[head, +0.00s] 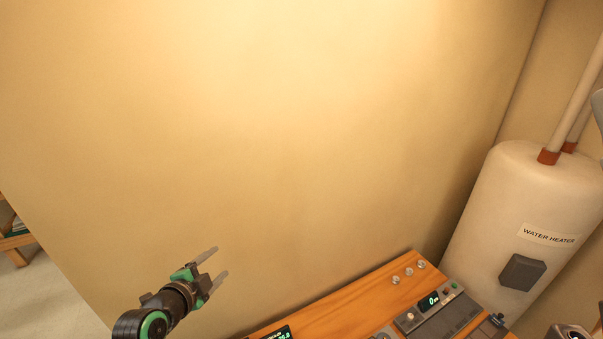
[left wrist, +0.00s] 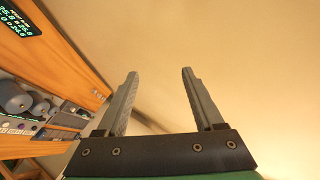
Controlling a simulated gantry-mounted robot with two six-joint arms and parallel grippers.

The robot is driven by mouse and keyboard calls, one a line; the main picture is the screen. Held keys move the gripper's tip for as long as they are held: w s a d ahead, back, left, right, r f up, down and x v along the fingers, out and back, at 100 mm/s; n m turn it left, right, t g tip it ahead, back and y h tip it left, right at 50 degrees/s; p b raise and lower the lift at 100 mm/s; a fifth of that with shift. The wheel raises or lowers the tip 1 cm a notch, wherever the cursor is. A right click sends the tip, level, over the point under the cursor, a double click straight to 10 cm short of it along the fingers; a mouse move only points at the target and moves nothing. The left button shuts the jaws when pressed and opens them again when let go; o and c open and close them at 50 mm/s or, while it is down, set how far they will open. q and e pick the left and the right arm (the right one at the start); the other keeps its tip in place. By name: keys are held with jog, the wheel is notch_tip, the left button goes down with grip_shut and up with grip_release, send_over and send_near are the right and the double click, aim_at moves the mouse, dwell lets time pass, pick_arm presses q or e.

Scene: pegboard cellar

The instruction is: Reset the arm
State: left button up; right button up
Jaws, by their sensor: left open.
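My left gripper (head: 216,267) is in the lower left of the head view, in front of the plain tan wall (head: 270,130). Its two grey fingers are spread apart with nothing between them. The left wrist view also shows the open fingers (left wrist: 158,90) with only blank wall beyond. My left arm comes in from the bottom left. The gripper is apart from the wooden bench, which lies to its right.
A wooden bench (head: 330,313) at the bottom carries a device with a lit display (head: 433,300) and several round knobs. A white water heater (head: 530,190) with pipes stands at the right. A wooden shelf (head: 14,241) shows at the far left. Space around the left gripper looks clear.

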pick_arm(q)
jog(key=s+d+r+n+t, duration=0.1)
jog(key=s+d+r+t, duration=0.15)
jog(key=r, duration=0.75)
jog(key=s+d+r+n+t+h, duration=0.1)
jog(key=s+d+r+t, duration=0.15)
jog(key=r, duration=0.65)
jog(key=s+d+r+t, duration=0.2)
jog(key=d+r+t, duration=0.1)
jog(key=r, duration=0.7)
jog(key=s+a+r+n+t, duration=0.2)
jog(key=s+r+n+t, duration=0.5)
jog(key=s+r+n, duration=0.7)
jog(key=s+f+m+b, duration=0.1)
jog(key=s+f+b, duration=0.1)
jog(key=f+b, duration=1.8)
jog(key=s+f+m+b, duration=0.1)
jog(key=s+f+b, duration=0.1)
jog(key=f+b, duration=1.9)
jog(key=shift+f+y+b, duration=0.2)
jog(key=shift+y+b, duration=0.2)
jog(key=shift+b, duration=0.65)
